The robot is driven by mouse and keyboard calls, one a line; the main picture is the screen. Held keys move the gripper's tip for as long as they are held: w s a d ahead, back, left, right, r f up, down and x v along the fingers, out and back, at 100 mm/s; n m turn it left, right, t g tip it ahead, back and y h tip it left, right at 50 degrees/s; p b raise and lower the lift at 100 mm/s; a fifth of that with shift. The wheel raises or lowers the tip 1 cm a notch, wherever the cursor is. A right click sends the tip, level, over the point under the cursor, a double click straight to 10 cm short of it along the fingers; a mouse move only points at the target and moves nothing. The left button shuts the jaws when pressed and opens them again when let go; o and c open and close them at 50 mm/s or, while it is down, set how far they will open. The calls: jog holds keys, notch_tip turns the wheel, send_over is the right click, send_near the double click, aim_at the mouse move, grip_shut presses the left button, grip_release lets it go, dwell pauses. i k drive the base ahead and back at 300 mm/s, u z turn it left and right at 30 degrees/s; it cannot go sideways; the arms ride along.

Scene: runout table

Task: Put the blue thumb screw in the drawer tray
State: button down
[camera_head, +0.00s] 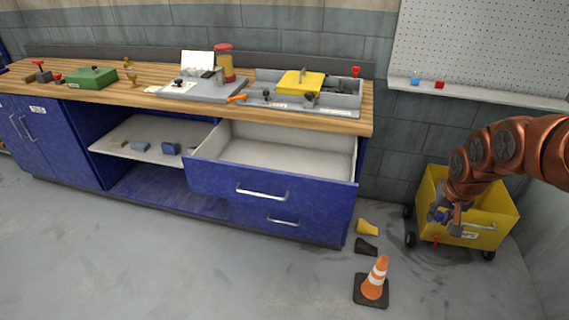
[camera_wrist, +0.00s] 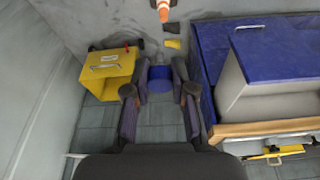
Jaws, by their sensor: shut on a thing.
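My gripper (camera_head: 447,217) is shut on the blue thumb screw (camera_head: 438,215), held up in front of the yellow wheeled cart at the right. In the wrist view, the blue thumb screw (camera_wrist: 159,84) sits between the two fingers of my gripper (camera_wrist: 160,75); its lower part is hidden. The drawer tray (camera_head: 285,150) is the pale inside of the pulled-out upper drawer in the blue workbench, left of my gripper. It looks empty where visible. In the wrist view, the open drawer (camera_wrist: 268,50) is to the right, apart from the fingers.
The yellow cart (camera_head: 490,238) stands close behind my gripper. A wall shelf (camera_head: 480,95) holds a blue and a red block. The benchtop (camera_head: 150,80) carries several items. Floor before the drawers is clear.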

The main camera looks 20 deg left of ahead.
aim_at(280, 168)
jog(key=u, duration=0.8)
jog(key=i, duration=0.85)
jog(key=u, duration=1.05)
jog(key=i, duration=0.3)
jog(key=u, duration=0.15)
